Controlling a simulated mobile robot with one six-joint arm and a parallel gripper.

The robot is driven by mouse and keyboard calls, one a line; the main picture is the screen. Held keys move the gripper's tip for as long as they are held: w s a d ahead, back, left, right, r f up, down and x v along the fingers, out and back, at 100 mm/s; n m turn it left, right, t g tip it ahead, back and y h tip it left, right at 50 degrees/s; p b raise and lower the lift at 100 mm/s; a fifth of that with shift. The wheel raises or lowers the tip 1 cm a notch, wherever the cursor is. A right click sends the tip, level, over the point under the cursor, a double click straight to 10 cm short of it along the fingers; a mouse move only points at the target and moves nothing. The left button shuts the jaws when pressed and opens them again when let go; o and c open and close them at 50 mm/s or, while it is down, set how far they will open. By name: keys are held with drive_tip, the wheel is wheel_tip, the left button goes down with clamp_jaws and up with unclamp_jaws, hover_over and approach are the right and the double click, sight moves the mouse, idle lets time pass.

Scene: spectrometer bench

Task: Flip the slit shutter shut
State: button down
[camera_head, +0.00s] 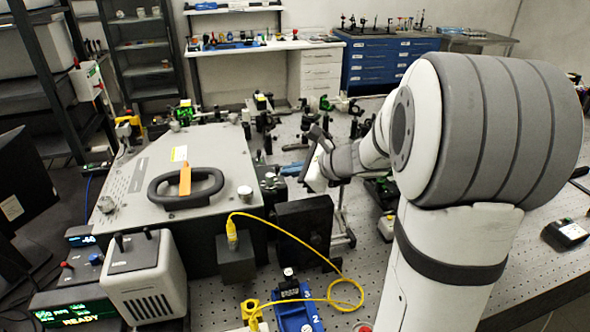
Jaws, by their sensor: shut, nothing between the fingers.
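A large grey spectrometer box (140,170) with a black carry handle stands on the bench at left-centre. On its right side is a dark fitting (272,188) with small knobs. I cannot make out a slit shutter flap for certain, nor whether it is open or shut. My arm comes in from the right. My gripper (312,163) is at the centre, to the right of the box and beyond the dark fitting in the picture. It is shut and empty. The picture does not show whether it touches anything.
A black plate (304,225) and a dark block with a yellow cable (285,232) stand in front of the fitting. Several optical mounts crowd the bench behind my gripper. A white power unit (146,278) is at front left. Bare perforated bench (375,270) shows at front centre.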

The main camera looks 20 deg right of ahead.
drive_tip(key=shift+w+r+p, duration=0.1)
drive_tip(key=shift+r+p, duration=0.05)
drive_tip(key=shift+p, duration=0.75)
drive_tip(key=shift+w+r+m+g+p, duration=0.25)
drive_tip(key=shift+g+p, duration=0.35)
drive_tip(key=shift+p, duration=0.75)
drive_tip(key=w+p, duration=0.1)
drive_tip(key=w+r+g+p, duration=0.1)
drive_tip(key=w+p, duration=0.1)
drive_tip(key=shift+m+h, duration=0.3)
drive_tip(key=shift+m, duration=0.05)
drive_tip(key=shift+r+p, duration=0.1)
drive_tip(key=shift+p, duration=0.25)
drive_tip(key=shift+r+p, duration=0.55)
drive_tip(key=shift+r, duration=0.15)
